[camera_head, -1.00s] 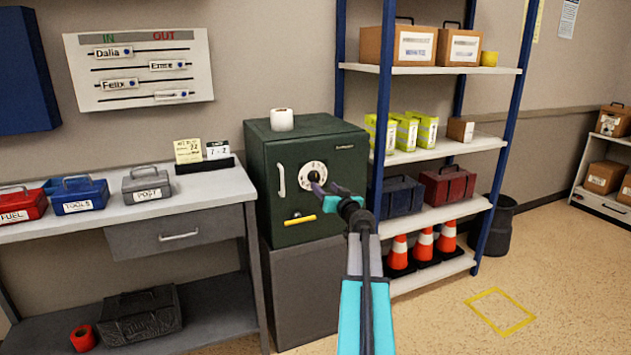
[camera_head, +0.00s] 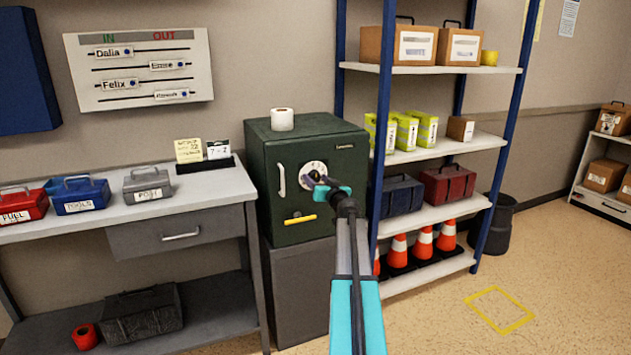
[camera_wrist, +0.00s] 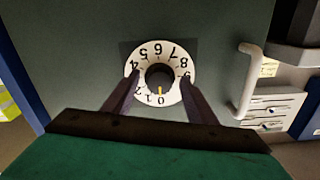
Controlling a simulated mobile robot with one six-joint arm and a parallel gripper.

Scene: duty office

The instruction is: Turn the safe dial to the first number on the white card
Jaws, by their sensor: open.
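The green safe (camera_head: 330,216) stands on a grey cabinet. Its white dial (camera_head: 313,170) has numbers 0 to 9 and a dark central knob; the dial also shows in the wrist view (camera_wrist: 160,54), upside down. The knob's yellow mark (camera_wrist: 159,91) points at 0. My gripper (camera_head: 318,183) is open in front of the dial. In the wrist view its fingers (camera_wrist: 160,77) lie on both sides of the knob, apart from it. The white card (camera_head: 218,149) on the desk reads 7 - 2, so its first number looks like 7.
The safe has a pale handle (camera_head: 281,180) left of the dial and a yellow lever (camera_head: 300,219) below. A paper roll (camera_head: 282,119) stands on top. A yellow note (camera_head: 188,150) stands beside the card. The shelf rack (camera_head: 430,211) is close on the right.

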